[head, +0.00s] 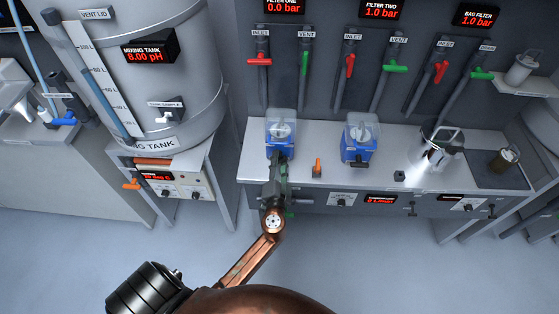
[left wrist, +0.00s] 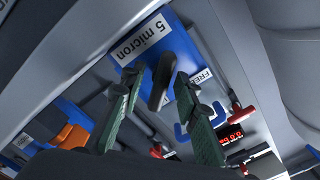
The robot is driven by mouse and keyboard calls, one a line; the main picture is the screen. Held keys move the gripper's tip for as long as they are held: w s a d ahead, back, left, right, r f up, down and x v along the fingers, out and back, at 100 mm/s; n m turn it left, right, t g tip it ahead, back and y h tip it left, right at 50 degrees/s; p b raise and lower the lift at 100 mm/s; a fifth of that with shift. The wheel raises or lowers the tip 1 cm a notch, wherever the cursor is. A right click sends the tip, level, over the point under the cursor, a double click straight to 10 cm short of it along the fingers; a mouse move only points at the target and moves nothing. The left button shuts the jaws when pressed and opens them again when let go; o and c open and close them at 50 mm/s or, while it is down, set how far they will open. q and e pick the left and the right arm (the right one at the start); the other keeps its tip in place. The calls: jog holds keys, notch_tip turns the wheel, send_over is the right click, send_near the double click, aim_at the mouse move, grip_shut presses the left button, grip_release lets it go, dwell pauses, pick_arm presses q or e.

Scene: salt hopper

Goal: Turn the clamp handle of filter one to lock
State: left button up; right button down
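Filter one (head: 281,126) is a clear-topped housing on a blue base at the left end of the bench, under the filter one display. My left gripper (head: 278,158) is at its front and hides the clamp handle in the head view. In the left wrist view, the dark clamp handle (left wrist: 160,84) stands out from the blue base (left wrist: 168,50) labelled "5 micron". The green fingers of my left gripper (left wrist: 158,78) are apart, one on each side of the handle, with visible gaps. My right gripper is not in view.
A steel pot (head: 441,147) is farther right. The mixing tank (head: 150,90) stands at left. Red and green valve handles line the back panel.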

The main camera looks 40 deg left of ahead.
pick_arm(q)
jog(key=shift+c, duration=1.1)
grip_shut()
